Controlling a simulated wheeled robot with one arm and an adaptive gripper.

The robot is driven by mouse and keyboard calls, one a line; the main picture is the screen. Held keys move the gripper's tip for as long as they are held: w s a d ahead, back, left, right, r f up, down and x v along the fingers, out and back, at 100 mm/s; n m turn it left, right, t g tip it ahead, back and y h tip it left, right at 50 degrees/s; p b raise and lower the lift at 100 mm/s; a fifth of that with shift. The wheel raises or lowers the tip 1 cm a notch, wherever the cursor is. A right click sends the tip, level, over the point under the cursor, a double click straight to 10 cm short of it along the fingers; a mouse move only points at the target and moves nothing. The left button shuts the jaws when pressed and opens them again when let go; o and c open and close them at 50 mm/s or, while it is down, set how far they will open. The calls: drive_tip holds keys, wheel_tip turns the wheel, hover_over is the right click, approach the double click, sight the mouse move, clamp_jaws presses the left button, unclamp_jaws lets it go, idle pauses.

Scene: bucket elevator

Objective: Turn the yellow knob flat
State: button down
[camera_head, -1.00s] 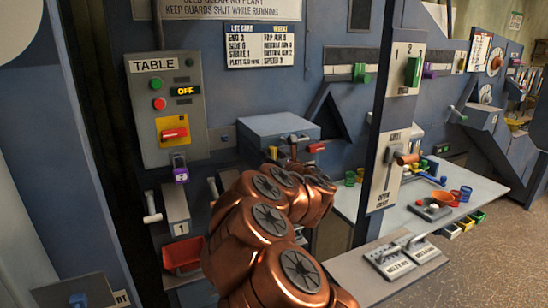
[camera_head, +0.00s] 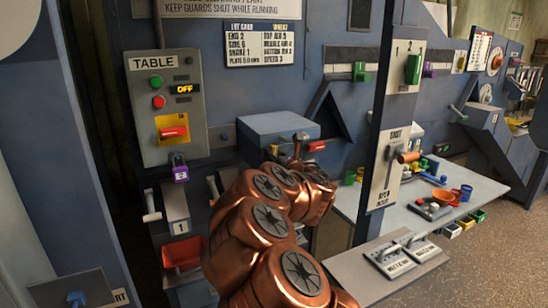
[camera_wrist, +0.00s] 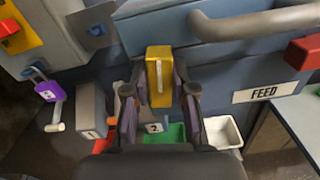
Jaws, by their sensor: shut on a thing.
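The yellow knob (camera_wrist: 160,75) is a block with a pale stripe down its face, and in the wrist view it stands upright, its stripe running up and down. My gripper (camera_wrist: 159,92) has its two dark fingers on either side of the knob, closed on it. In the head view my copper arm hides the knob and the fingers.
A plate marked FEED (camera_wrist: 264,92) and a thick grey pipe handle (camera_wrist: 255,22) lie to the right in the wrist view. A purple padlock (camera_head: 179,170) hangs under the red switch (camera_head: 173,131) on the TABLE panel. A red bin (camera_head: 182,253) sits below.

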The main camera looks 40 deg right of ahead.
drive_tip(key=shift+s+d+f+m+p, duration=0.1)
drive_tip(key=shift+f+m+p, duration=0.05)
drive_tip(key=shift+m, duration=2.45)
drive_tip(key=shift+w+d+f+m+p, duration=0.1)
drive_tip(key=shift+m+p, duration=0.1)
drive_tip(key=shift+m, duration=2.4)
drive_tip(key=shift+s+d+f+m+p, duration=0.1)
drive_tip(key=shift+f+m+p, duration=0.05)
drive_tip(key=shift+m, duration=2.45)
drive_tip(key=c, duration=1)
unclamp_jaws()
drive_tip(key=shift+o, duration=0.2)
drive_tip(key=v, duration=1.2)
